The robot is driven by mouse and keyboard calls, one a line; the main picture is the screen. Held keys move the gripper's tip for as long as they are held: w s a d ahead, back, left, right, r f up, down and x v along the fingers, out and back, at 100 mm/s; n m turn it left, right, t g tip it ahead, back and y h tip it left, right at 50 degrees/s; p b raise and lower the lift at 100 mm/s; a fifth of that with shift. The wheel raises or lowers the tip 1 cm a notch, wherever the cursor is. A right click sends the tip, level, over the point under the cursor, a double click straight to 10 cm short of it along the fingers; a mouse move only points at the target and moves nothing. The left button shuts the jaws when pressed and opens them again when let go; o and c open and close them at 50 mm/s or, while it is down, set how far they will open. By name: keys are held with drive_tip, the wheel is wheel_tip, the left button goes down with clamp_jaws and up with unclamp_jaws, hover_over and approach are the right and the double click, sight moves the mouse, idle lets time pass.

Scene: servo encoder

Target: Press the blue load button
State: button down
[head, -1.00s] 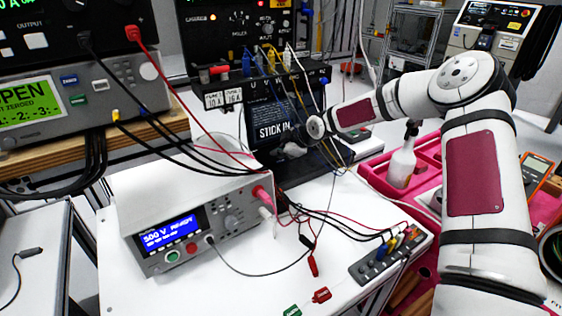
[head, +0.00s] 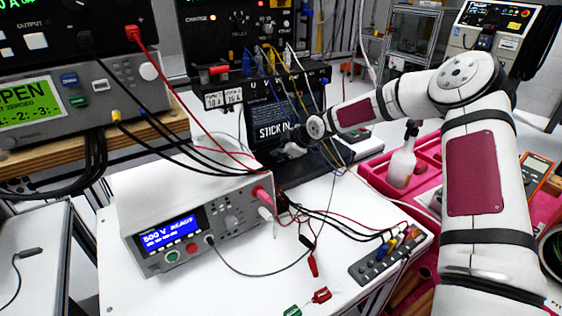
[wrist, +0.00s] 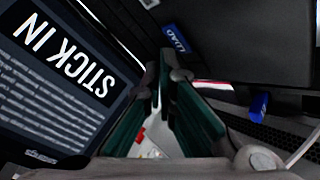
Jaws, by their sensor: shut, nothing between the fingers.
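A blue piece marked LOAD (wrist: 175,38) shows near the top of the wrist view, against a dark housing. In the head view my gripper (head: 297,138) is small and dark in front of the STICK IN screen. The load button cannot be made out clearly in the head view.
The STICK IN screen (wrist: 62,62) is close on the left of the wrist view. A blue plug (wrist: 259,104) and cables are close on the right. Black equipment with hanging leads (head: 262,90) stands above my gripper. A white tester (head: 195,225) sits on the bench.

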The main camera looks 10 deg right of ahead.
sight(280, 162)
drive_tip(key=shift+f, duration=0.15)
drive_tip(key=shift+f, duration=0.3)
drive_tip(key=shift+f+b, duration=0.2)
drive_tip(key=shift+b, duration=0.15)
drive_tip(key=shift+r, duration=0.15)
idle(0.4)
drive_tip(key=shift+r, duration=0.5)
wheel_tip(280, 162, up, 6)
drive_tip(key=p, duration=0.1)
drive_tip(key=shift+p, duration=0.35)
idle(0.5)
drive_tip(key=shift+s, duration=0.1)
